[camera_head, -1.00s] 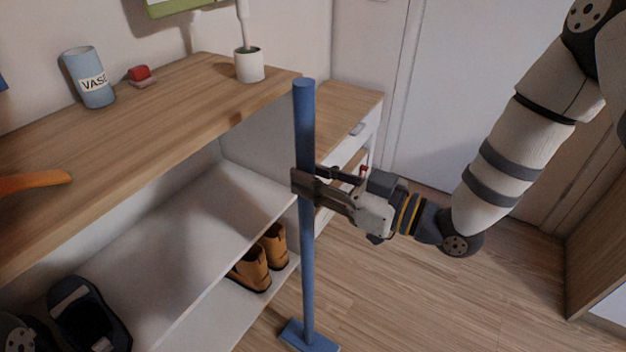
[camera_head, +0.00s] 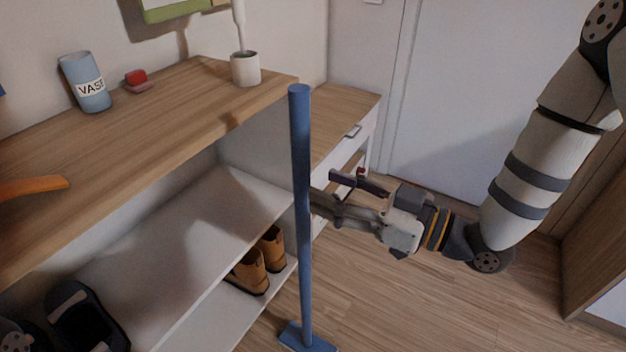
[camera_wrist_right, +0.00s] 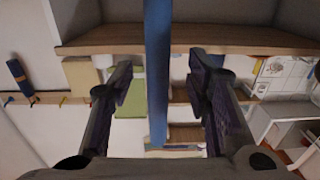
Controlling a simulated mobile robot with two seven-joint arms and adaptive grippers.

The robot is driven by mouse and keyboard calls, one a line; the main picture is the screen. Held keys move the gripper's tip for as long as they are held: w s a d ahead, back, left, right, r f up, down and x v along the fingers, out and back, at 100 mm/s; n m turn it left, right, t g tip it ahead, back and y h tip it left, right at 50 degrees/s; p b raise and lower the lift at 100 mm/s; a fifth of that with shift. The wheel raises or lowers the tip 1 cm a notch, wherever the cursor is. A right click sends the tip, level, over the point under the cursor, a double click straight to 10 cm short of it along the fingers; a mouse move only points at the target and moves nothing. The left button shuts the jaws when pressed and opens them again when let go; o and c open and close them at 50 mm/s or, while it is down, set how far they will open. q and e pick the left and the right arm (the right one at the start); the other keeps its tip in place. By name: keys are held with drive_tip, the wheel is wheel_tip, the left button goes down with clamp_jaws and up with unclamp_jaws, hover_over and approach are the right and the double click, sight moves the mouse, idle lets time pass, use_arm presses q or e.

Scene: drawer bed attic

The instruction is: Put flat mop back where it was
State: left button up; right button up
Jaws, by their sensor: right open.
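The flat mop (camera_head: 302,200) stands upright on the floor in the head view, with a long blue handle and a flat blue foot (camera_head: 307,338). It stands just in front of the shelf unit's right end. My right gripper (camera_head: 325,189) is open just right of the handle at mid-height, with its fingers pointing at it. In the right wrist view the handle (camera_wrist_right: 158,70) runs between the two spread fingers, seemingly ahead of them. My left gripper is not in view.
The wooden shelf top (camera_head: 150,120) carries a vase (camera_head: 85,82), a small red item (camera_head: 137,78) and a white pot (camera_head: 246,69). Brown boots (camera_head: 250,270) stand on the low shelf. A drawer cabinet (camera_head: 345,130) is behind the mop. The floor (camera_head: 430,300) at right is clear.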

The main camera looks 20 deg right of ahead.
drive_tip(key=v, duration=0.8)
drive_tip(key=s+a+f+m+g+h, duration=0.1)
drive_tip(key=s+f+m+g+h, duration=0.3)
drive_tip(key=s+f, duration=0.6)
drive_tip(key=s+a+f+m+g+h, duration=0.1)
drive_tip(key=s+f+g+h, duration=0.4)
drive_tip(key=f, duration=1)
drive_tip(key=s+m+g+h, duration=0.1)
drive_tip(key=s+g, duration=0.4)
drive_tip(key=s, duration=0.9)
drive_tip(key=s+d+m+g+h, duration=0.1)
drive_tip(key=s+g, duration=0.4)
drive_tip(key=s, duration=0.9)
drive_tip(key=shift+m+g+h+p, duration=0.3)
drive_tip(key=shift+m, duration=0.4)
